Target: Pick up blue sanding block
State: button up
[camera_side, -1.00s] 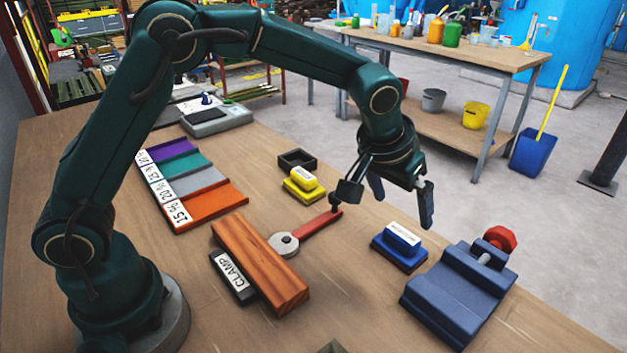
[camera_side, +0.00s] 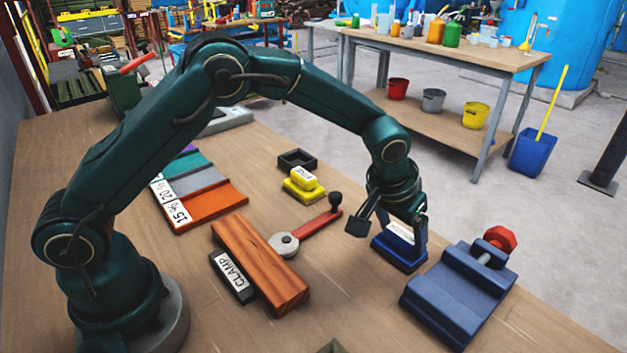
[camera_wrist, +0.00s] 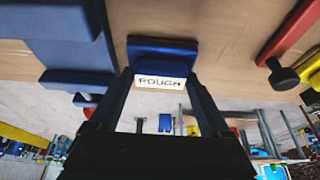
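The blue sanding block (camera_side: 400,257) sits on the wooden bench, left of the blue vise. In the wrist view the block (camera_wrist: 161,48) shows a white label reading ROUGH on its upper part. My gripper (camera_side: 389,229) points down over the block, its fingers spread and nothing held. In the side view the fingers hide part of the block's upper half. In the wrist view the fingertips of my gripper (camera_wrist: 160,84) lie on either side of the label. I cannot tell whether they touch the block.
The blue vise (camera_side: 458,292) with a red knob stands close on the right. A red-handled lever (camera_side: 318,224), a yellow block (camera_side: 304,185) and a black tray (camera_side: 297,159) lie to the left. The bench front is mostly clear.

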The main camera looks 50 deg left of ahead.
aim_at(396, 232)
jog(key=c, duration=0.8)
jog(key=shift+r, duration=0.1)
jog(key=shift+r, duration=0.55)
jog(key=r, duration=0.1)
jog(key=a+r, duration=0.1)
jog(key=r, duration=0.1)
jog(key=shift+r, duration=0.25)
jog(key=a+r, duration=0.2)
jog(key=a, duration=0.1)
jog(key=s+a+r, duration=0.1)
jog(key=a+r, duration=0.1)
jog(key=a, duration=0.2)
jog(key=s+a+r, duration=0.1)
jog(key=a+r, duration=0.1)
jog(key=a, duration=0.1)
jog(key=shift+s+a+r, duration=0.1)
jog(key=shift+s+a, duration=0.1)
